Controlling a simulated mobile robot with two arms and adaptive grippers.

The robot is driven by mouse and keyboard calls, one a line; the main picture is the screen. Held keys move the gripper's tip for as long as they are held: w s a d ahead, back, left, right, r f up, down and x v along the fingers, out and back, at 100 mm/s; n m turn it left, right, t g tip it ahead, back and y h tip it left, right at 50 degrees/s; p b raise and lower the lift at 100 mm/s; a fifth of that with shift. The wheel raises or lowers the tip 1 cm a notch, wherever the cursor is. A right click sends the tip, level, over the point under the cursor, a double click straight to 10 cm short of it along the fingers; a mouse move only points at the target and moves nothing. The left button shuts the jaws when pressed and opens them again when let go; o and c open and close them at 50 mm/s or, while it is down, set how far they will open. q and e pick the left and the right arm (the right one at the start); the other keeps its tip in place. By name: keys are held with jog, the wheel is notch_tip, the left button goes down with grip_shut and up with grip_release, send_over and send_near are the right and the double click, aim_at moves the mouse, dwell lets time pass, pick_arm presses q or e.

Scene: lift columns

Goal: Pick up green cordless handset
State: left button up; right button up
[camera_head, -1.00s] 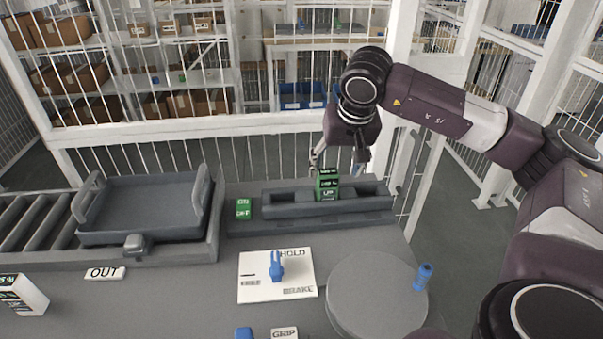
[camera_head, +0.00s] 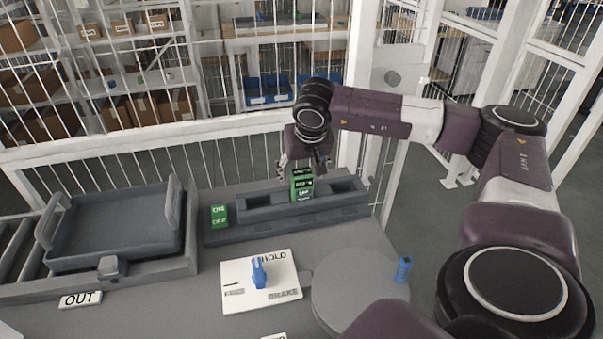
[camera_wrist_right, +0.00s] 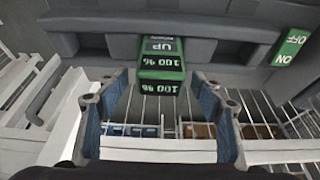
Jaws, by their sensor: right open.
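The green handset (camera_head: 302,184) stands upright in a slot of the grey dock (camera_head: 340,205) at the back of the table. Its face carries white lettering on dark and green panels. My right gripper (camera_head: 305,158) is just behind and above the handset in the head view. In the right wrist view the handset (camera_wrist_right: 161,65) shows in the upper middle, and my right gripper (camera_wrist_right: 160,108) is open, with one finger to each side of the handset's near end. I cannot tell whether either finger touches it. My left gripper is not in view.
A grey tray (camera_head: 120,222) lies further left. A white HOLD/BRAKE plate (camera_head: 235,290) with a blue lever (camera_head: 259,272) and a round grey disc (camera_head: 350,285) are in front. A white mesh fence (camera_head: 130,150) runs behind.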

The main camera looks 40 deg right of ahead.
grip_shut()
dwell(0.5)
jog(key=shift+r, duration=0.1)
